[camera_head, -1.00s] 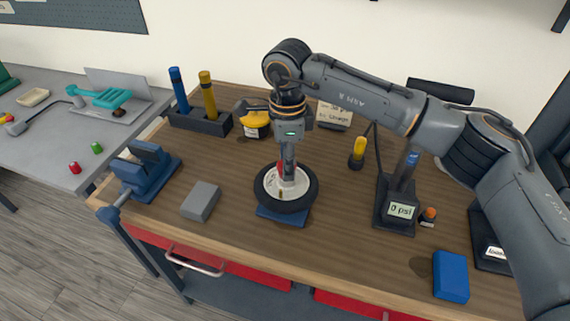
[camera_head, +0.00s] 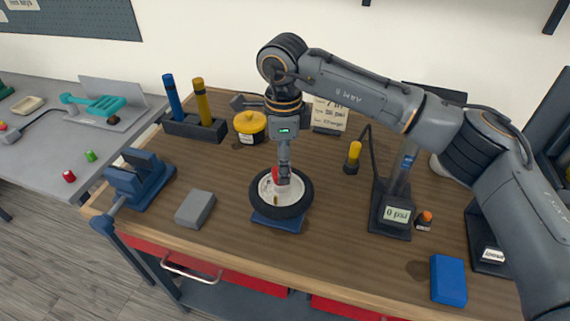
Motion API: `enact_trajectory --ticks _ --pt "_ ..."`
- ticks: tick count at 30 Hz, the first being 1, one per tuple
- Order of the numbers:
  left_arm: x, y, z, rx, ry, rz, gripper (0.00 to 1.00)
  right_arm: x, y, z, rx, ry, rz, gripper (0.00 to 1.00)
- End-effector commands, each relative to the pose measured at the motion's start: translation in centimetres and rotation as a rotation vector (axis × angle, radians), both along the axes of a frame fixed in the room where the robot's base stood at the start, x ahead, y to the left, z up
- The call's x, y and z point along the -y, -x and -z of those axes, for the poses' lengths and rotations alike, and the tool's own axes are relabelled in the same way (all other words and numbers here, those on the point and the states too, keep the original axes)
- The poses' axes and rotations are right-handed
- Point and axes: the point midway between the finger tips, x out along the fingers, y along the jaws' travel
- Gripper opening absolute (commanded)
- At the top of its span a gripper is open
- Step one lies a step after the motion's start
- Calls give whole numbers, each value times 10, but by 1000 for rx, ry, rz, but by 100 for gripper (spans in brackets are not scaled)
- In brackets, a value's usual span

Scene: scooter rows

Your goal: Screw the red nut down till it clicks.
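A small wheel with a black tyre (camera_head: 299,207) and a white hub (camera_head: 265,190) lies on a blue stand (camera_head: 280,225) in the middle of the wooden bench. The red nut (camera_head: 275,175) shows at the hub's centre, partly hidden by my fingers. My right gripper (camera_head: 283,180) points straight down over the hub. Its fingers look closed around the red nut, though the far finger is hidden. How far down the nut sits cannot be seen. My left gripper is not in view.
A pump with a gauge reading 0 psi (camera_head: 397,214) stands right of the wheel. A grey block (camera_head: 195,209) and a blue vise (camera_head: 142,180) are left. A yellow pot (camera_head: 250,122) and a card (camera_head: 329,114) stand behind. A blue box (camera_head: 449,279) is front right.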

Motion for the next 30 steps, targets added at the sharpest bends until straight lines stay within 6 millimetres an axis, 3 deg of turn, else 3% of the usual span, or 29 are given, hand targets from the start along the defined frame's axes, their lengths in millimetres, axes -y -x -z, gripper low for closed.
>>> enact_trajectory --ticks 9,15,30 --pt "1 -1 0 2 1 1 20 2 -2 -69 4 0 4 64" --pt "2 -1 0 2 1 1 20 4 -2 -95 1 1 5 64" --pt "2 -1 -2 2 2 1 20 4 -1 -104 -1 2 -27 64"
